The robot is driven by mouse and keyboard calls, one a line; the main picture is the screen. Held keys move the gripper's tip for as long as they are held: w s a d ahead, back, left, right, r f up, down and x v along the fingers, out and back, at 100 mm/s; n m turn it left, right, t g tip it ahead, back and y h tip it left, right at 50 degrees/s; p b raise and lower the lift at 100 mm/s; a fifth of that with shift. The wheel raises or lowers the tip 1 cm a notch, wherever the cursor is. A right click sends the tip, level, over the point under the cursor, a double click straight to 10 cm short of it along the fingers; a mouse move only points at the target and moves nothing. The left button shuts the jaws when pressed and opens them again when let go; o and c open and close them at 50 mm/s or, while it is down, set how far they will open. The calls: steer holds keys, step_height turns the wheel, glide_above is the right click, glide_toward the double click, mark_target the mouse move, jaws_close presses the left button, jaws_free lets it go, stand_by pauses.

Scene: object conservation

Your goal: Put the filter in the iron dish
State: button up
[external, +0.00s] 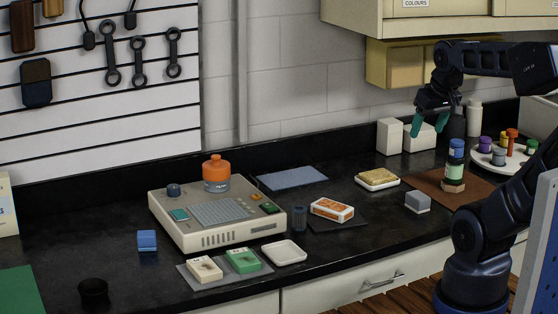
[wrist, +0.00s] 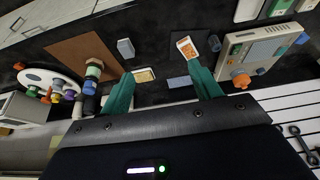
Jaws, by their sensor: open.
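My gripper (external: 429,123) is open and empty, raised above the back right of the counter near two cream blocks. Its teal fingers also show apart in the wrist view (wrist: 160,90). A small dark ribbed cylinder (external: 299,218), which may be the filter, stands upright on the counter between the console and the orange and white box. A small round black dish (external: 93,291), which may be the iron dish, sits at the front left. Its inside looks dark, and I cannot tell its contents. Both are far left of my gripper.
A beige console (external: 190,235) with an orange canister (external: 216,174) stands mid-counter. An empty white square dish (external: 284,252) lies in front. The orange and white box (external: 332,209), a yellow-topped dish (external: 377,180) and a jar stack (external: 455,162) are further right. Bare counter surrounds the black dish.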

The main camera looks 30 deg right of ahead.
steer(key=shift+w, duration=0.1)
steer(key=n+g, duration=0.5)
steer(key=n, duration=1.5)
glide_above(299, 208)
steer(key=f, duration=1.8)
steer(key=shift+w+d+f, duration=0.1)
steer(key=shift+d+f, duration=0.15)
steer(key=shift+f, duration=0.1)
steer(key=shift+a+f, duration=0.15)
steer(key=shift+f, duration=5.05)
steer(key=c, duration=1.1)
